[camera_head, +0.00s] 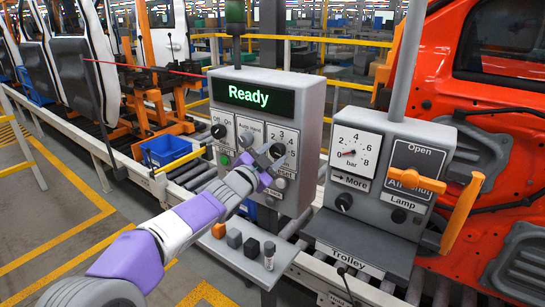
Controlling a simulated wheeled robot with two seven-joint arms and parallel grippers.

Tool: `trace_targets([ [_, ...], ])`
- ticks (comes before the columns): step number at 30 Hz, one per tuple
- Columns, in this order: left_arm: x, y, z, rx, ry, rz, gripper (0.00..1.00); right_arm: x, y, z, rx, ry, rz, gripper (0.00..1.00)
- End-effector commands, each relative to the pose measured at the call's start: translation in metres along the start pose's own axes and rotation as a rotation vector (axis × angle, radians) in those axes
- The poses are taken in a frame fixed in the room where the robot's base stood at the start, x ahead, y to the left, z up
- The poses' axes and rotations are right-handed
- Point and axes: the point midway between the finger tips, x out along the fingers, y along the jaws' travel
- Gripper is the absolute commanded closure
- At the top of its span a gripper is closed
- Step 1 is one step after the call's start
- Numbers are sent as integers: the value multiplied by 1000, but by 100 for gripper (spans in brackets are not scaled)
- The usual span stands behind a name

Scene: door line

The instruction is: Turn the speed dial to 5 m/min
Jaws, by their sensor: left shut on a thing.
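The control box (308,110) stands left of centre, with a dark screen (248,95) that reads "Ready" in green. The speed dial (277,150) is a dark knob on the right of its front panel. The numbers 2, 3 and 4 show above it; my gripper hides part of the scale, and I cannot read where the pointer stands. My left gripper (270,163), on the purple and white arm, is shut on the dial. My right gripper is not in view.
Left of the dial are an "Auto/Hand" switch (246,139) and an "On/Off" knob (218,131). A shelf (225,255) below holds small blocks. To the right, a second box (400,130) has a pressure gauge (352,152) and an orange handle (461,214).

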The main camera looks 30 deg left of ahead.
Motion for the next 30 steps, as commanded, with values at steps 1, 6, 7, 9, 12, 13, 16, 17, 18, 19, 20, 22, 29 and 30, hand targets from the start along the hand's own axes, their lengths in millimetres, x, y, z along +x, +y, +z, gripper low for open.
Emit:
trace_targets([
  [1, 0, 0, 0, 3, -1, 0, 87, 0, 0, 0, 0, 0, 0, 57],
  [6, 0, 0, 0, 3, -1, 0, 87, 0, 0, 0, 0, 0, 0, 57],
  [7, 0, 0, 0, 3, -1, 0, 55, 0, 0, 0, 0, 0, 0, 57],
  [9, 0, 0, 0, 3, -1, 0, 44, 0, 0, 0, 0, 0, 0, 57],
  [12, 0, 0, 0, 2, 0, 0, 31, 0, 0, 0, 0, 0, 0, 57],
  [13, 0, 0, 0, 2, 0, 0, 31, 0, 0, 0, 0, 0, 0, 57],
  [16, 0, 0, 0, 1, 0, 0, 31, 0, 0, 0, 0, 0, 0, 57],
  [17, 0, 0, 0, 1, 0, 0, 31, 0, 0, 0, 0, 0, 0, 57],
  [18, 0, 0, 0, 1, 0, 0, 31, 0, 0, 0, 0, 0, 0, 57],
  [19, 0, 0, 0, 1, 0, 0, 31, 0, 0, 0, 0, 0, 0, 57],
  [20, -1, 0, 0, 1, 0, 0, 31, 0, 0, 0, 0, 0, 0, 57],
  [22, -4, 0, 0, 1, 0, -1, 31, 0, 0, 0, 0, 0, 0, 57],
  [29, -37, -1, 0, 2, 1, -3, 31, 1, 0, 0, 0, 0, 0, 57],
  [30, -43, -2, 0, 2, 1, -3, 31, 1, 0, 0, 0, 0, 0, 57],
])
